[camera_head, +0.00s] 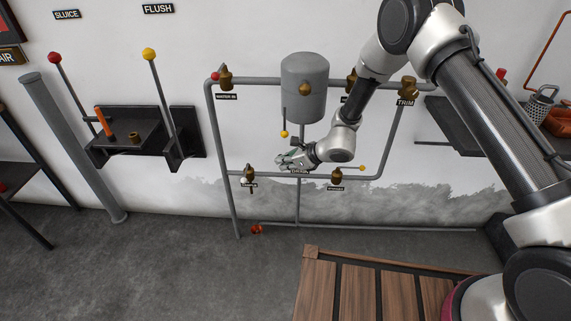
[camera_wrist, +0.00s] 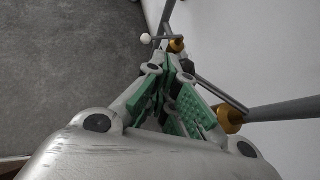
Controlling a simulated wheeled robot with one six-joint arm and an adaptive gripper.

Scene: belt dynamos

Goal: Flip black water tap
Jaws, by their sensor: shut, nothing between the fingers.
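My gripper (camera_head: 282,161) is shut and empty, in front of the lower pipe run below the grey tank (camera_head: 304,88). In the wrist view its green-padded fingers (camera_wrist: 168,72) point towards a brass tap (camera_wrist: 176,46) whose lever ends in a white ball (camera_wrist: 145,38). I see a gap between the fingertips and that tap. In the head view a brass tap (camera_head: 249,173) sits left of my gripper, and another (camera_head: 337,175) with a yellow-ended lever sits to its right. The small labels below them are too blurred to read, so I cannot tell which is the black water tap.
A second brass fitting (camera_wrist: 228,120) is close beside the fingers in the wrist view. A dark wall rack (camera_head: 140,140) with tall levers is at left, and a wooden slatted surface (camera_head: 360,291) is below.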

